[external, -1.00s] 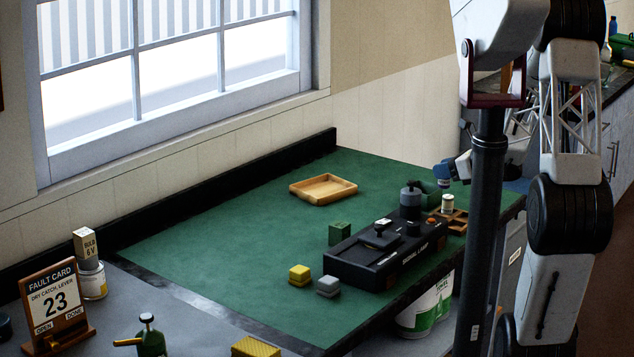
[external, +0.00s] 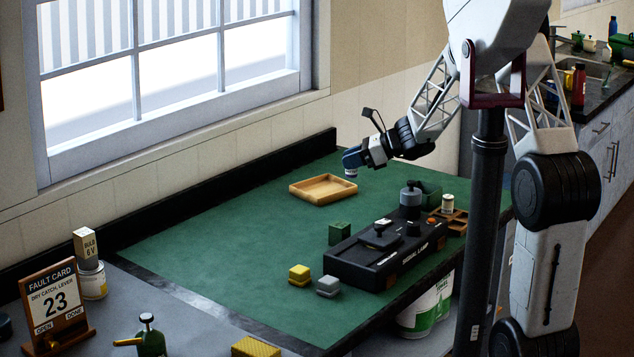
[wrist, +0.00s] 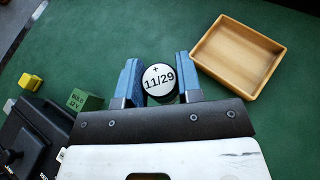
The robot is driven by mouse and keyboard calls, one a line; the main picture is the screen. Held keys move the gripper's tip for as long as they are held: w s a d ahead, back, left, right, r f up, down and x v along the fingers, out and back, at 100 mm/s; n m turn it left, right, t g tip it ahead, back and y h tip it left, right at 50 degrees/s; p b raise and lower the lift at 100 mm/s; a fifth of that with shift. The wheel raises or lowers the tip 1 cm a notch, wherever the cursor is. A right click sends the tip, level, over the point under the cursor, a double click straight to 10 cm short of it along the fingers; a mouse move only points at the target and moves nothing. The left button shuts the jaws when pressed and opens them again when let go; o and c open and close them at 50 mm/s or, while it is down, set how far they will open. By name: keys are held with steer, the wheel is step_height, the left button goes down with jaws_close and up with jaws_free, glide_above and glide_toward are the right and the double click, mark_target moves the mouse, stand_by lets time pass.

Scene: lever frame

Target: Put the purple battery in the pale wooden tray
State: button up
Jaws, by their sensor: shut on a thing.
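My gripper (external: 351,161) is shut on the battery (external: 351,173), above the green mat, just right of and behind the tray in the external view. In the wrist view the battery (wrist: 159,79) sits upright between the two blue fingers (wrist: 158,82). The pale wooden tray (external: 323,190) is empty and lies on the mat.
A black signal lamp box (external: 385,256) with a lever stands on the mat. Near it are a green block (external: 340,234), a yellow block (external: 299,275) and a grey block (external: 328,286). A wooden holder (external: 458,217) stands at the right edge. The mat around the tray is clear.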

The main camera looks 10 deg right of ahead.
mark_target(350, 176)
step_height(350, 176, down, 5)
steer(key=shift+a, duration=0.15)
steer(key=shift+w, duration=0.1)
stand_by(0.3)
steer(key=w+a, duration=0.1)
steer(key=w, duration=0.4)
steer(key=w+a+f, duration=0.1)
steer(key=w+a, duration=0.1)
steer(key=w, duration=0.3)
steer(key=w+a, duration=0.2)
steer(key=w, duration=0.3)
steer(key=shift+f, duration=0.25)
steer(key=shift+f, duration=0.1)
steer(key=shift+f, duration=1.65)
steer(key=shift+f, duration=0.15)
steer(key=o, duration=1)
